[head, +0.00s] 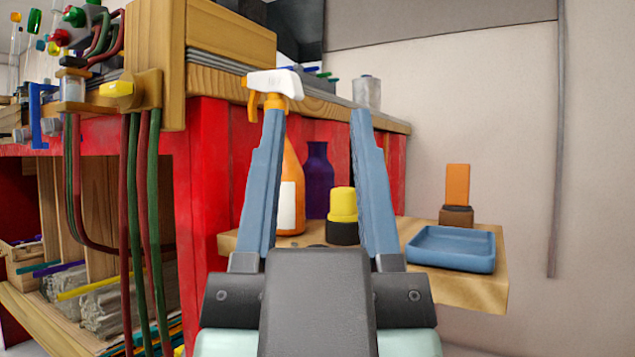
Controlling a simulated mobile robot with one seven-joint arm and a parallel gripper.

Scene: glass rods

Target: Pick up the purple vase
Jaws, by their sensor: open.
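The purple vase (318,178) stands upright on a wooden shelf (455,285) against the red side of a workbench. It has a narrow neck and a wider body, and its base is partly hidden behind nearer things. My gripper (318,112) is open and empty, with its two blue fingers pointing forward. In the picture the vase shows between the fingers, but it stands beyond them, and I see no contact.
An orange spray bottle (291,185) with a white head stands left of the vase, partly behind the left finger. A yellow-and-black container (342,215) stands in front of the vase at right. A blue tray (452,249) and an orange block (457,184) are farther right. Hoses (140,220) hang at left.

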